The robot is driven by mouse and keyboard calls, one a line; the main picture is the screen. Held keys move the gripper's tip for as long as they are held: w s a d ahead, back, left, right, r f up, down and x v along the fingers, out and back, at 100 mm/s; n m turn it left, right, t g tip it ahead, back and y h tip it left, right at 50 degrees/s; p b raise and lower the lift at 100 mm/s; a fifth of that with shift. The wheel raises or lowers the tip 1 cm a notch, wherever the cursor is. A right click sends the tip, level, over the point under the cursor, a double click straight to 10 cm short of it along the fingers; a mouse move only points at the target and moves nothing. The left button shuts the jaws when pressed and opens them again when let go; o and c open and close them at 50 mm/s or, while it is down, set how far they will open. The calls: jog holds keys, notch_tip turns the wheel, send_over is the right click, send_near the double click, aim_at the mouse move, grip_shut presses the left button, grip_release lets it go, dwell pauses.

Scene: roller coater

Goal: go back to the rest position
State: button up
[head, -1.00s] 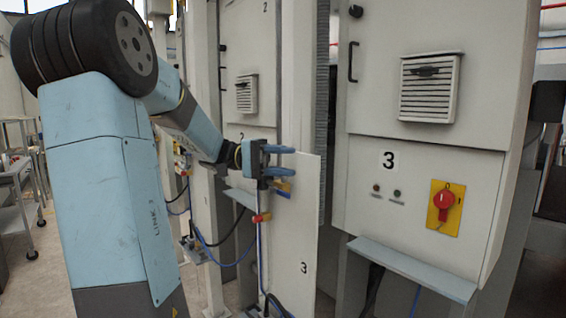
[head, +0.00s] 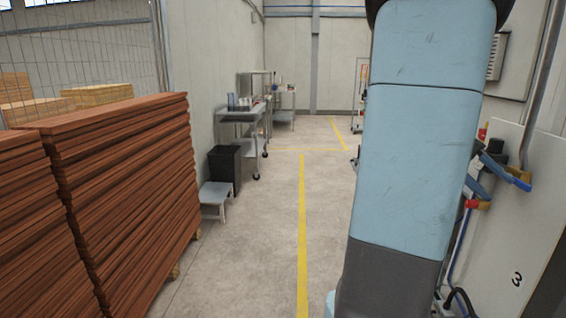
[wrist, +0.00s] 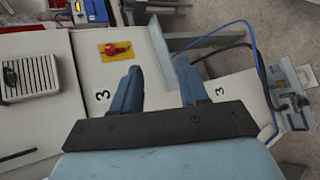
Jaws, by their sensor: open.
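My gripper (wrist: 157,72) shows in the wrist view with its two blue fingers apart and nothing held between them. Behind the fingers are pale cabinet panels. A red rotary switch on a yellow plate (wrist: 115,49) lies beyond the left finger. In the head view a large light-blue link of my arm stands upright right of centre and hides part of the cabinets. At its right edge, blue parts show beside a yellow-tipped lever (head: 519,184); I cannot tell there which parts are my fingers.
Stacked brown boards (head: 130,175) stand at the left. A black bin (head: 224,170), a step stool (head: 216,200) and a trolley (head: 240,118) line the wall. The floor along the yellow line (head: 302,230) is clear. A panel marked 3 (head: 520,235) is close at the right.

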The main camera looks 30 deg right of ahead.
jog(key=w+a+f+n+t, duration=0.35)
jog(key=w+a+t, duration=0.2)
jog(key=a, duration=0.25)
jog(key=w+a+f+n+t, duration=0.2)
jog(key=w+a+n+t, duration=0.25)
jog(key=w+a, duration=0.3)
jog(key=w+a+r+n+t, duration=0.1)
jog(key=a+t, duration=0.3)
jog(key=a, duration=0.7)
jog(key=w+a+r+n+t+y, duration=0.1)
jog(key=a+n+t, duration=0.3)
jog(key=a, duration=0.7)
jog(key=shift+w+a+r+y, duration=0.3)
jog(key=shift+w+a+r, duration=0.05)
jog(key=shift+w+r, duration=0.05)
